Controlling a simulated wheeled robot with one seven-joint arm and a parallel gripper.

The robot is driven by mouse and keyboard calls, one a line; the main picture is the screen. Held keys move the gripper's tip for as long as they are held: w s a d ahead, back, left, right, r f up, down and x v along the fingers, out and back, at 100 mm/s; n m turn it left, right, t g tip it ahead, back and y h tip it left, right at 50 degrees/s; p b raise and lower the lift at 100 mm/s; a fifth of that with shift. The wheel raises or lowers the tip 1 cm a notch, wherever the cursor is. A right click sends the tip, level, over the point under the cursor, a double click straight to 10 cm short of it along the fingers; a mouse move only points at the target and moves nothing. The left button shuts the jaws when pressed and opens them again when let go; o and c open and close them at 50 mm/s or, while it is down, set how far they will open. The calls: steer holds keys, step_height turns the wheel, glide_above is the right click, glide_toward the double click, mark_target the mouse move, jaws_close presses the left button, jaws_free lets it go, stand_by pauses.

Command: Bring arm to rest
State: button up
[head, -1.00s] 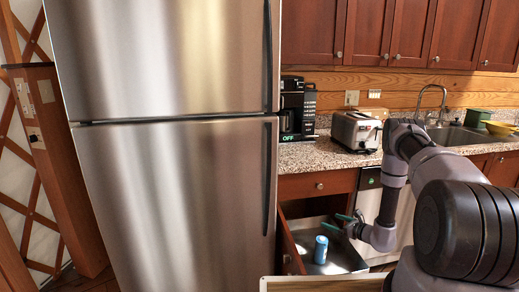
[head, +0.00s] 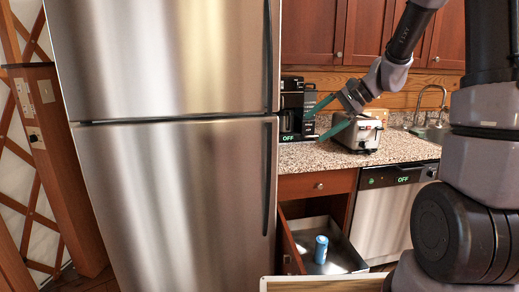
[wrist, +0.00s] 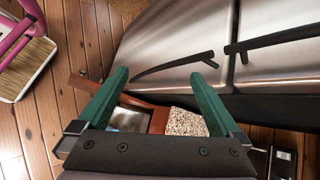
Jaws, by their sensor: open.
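My gripper (head: 326,117) is open and empty, its green fingers spread apart above the counter in front of the toaster and coffee maker. My arm reaches up and over from the right side of the head view. In the wrist view my gripper (wrist: 165,85) points down past the fridge, with nothing between its fingers. Below it in the head view, a blue can-like object (head: 321,250) stands upright in an open drawer (head: 346,253).
A steel fridge (head: 175,190) fills the left. A coffee maker (head: 295,110), a toaster (head: 356,132) and a sink (head: 432,132) line the granite counter (head: 310,157). A dishwasher (head: 385,220) is below. In the wrist view, a pink-framed chair (wrist: 22,40) stands on the wooden floor.

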steer(key=s+d+r+n+t+h, duration=0.1)
steer(key=s+d+r+n+h, duration=0.1)
steer(key=s, duration=0.5)
steer(key=s+d+r+n+t+h, duration=0.2)
steer(key=s+r+h, duration=0.1)
steer(key=s+r, duration=0.2)
steer(key=s+d+r+n+t+h, duration=0.2)
steer(key=s+r, duration=0.2)
steer(key=s, duration=0.4)
steer(key=shift+s+d+n+h, duration=0.3)
steer(key=shift+s+d+h, duration=0.05)
steer(key=shift+h, duration=0.05)
